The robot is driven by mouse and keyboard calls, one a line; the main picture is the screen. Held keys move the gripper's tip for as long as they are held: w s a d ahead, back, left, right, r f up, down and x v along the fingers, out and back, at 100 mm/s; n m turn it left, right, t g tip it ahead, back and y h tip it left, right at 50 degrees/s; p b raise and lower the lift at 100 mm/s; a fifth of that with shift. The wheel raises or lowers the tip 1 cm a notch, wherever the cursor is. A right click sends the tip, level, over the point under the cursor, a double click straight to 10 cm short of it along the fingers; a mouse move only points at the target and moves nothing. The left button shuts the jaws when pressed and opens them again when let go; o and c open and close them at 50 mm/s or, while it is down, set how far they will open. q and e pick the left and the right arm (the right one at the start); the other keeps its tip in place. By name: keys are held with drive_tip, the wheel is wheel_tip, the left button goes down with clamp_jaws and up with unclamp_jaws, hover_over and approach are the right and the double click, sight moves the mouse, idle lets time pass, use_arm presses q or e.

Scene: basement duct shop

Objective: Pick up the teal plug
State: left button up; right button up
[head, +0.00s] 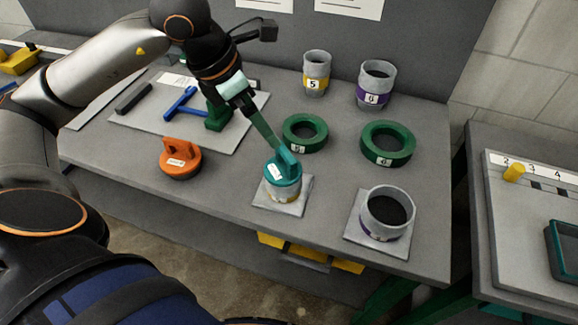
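The teal plug (281,176) has a raised handle and a white label. It sits upright on top of a short grey pipe with a yellowish band (284,193), on a square grey plate (264,202). My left gripper (283,150) reaches down from the upper left, its fingertips at the plug's handle. The fingers overlap in this view, so whether they are closed on the handle or only around it cannot be told. My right gripper is not in view.
An orange plug (180,160) stands left of the teal one. Green rings (305,133) (386,144) lie behind and to the right. Open pipes stand at back (316,73) (375,85) and front right (387,213). A board (150,122) holds a blue T-shaped tool (184,103).

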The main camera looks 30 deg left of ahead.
sight(282, 153)
use_arm(q)
drive_tip(key=x, duration=0.7)
drive_tip(key=p+x, duration=0.1)
drive_tip(key=x, duration=0.3)
drive_tip(key=shift+s+f, duration=0.1)
drive_tip(key=shift+f, duration=0.05)
drive_tip(key=shift+w+f, duration=0.2)
drive_tip(key=shift+f, duration=0.3)
drive_tip(key=shift+r, duration=0.1)
clamp_jaws()
